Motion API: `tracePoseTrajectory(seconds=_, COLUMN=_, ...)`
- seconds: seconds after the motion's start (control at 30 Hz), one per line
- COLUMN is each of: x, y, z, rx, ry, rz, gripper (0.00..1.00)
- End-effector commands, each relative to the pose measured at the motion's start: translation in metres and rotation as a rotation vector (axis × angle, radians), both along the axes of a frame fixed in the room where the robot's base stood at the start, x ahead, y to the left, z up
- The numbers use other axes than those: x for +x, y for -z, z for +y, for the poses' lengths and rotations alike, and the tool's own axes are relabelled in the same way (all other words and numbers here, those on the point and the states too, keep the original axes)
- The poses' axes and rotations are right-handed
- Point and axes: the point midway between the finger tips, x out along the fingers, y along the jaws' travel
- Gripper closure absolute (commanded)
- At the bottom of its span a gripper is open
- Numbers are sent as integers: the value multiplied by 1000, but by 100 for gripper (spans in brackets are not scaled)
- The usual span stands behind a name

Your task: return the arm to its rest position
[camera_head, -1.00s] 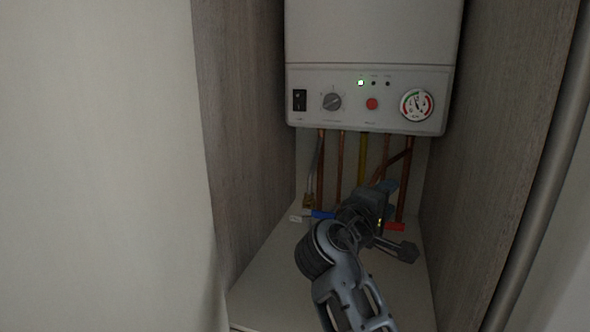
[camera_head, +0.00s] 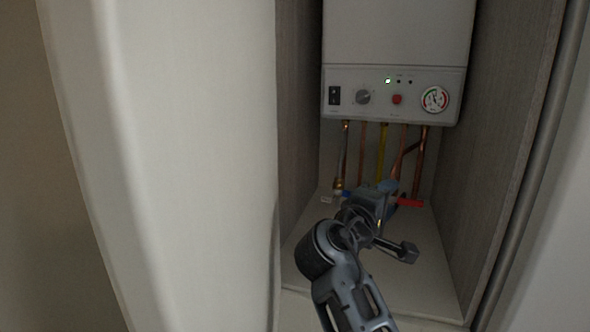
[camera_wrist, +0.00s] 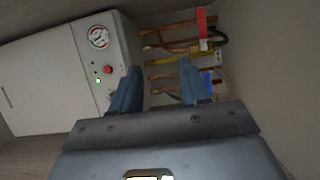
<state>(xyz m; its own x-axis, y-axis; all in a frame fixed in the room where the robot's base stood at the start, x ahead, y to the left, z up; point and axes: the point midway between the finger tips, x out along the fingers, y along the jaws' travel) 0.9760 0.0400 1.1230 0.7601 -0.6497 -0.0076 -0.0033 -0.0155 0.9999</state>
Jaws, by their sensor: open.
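My arm reaches from the bottom of the head view into the lower part of a boiler cupboard. My gripper (camera_wrist: 158,88) shows in the wrist view with its two blue-grey fingers apart and nothing between them. In the head view the gripper (camera_head: 392,190) is partly hidden behind my own wrist, in front of the pipes below the boiler. In the wrist view the pipes lie beyond the fingertips; I cannot tell the exact gap.
The white boiler (camera_head: 395,35) hangs above my gripper. Copper pipes (camera_head: 362,150) and a red valve handle (camera_head: 410,203) are close by. Wooden side walls (camera_head: 500,130) hem the arm in. A pale panel (camera_head: 190,150) stands at left, and the cupboard floor (camera_head: 430,280) is clear.

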Motion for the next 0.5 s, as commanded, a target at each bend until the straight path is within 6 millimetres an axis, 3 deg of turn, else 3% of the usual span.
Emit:
tracePoseTrajectory(seconds=0.27, x=-9, y=29, z=-2, rx=30, ry=-41, rz=17, gripper=55)
tracePoseTrajectory(seconds=0.5, x=-25, y=69, z=-3, rx=81, ry=-103, rz=37, gripper=55)
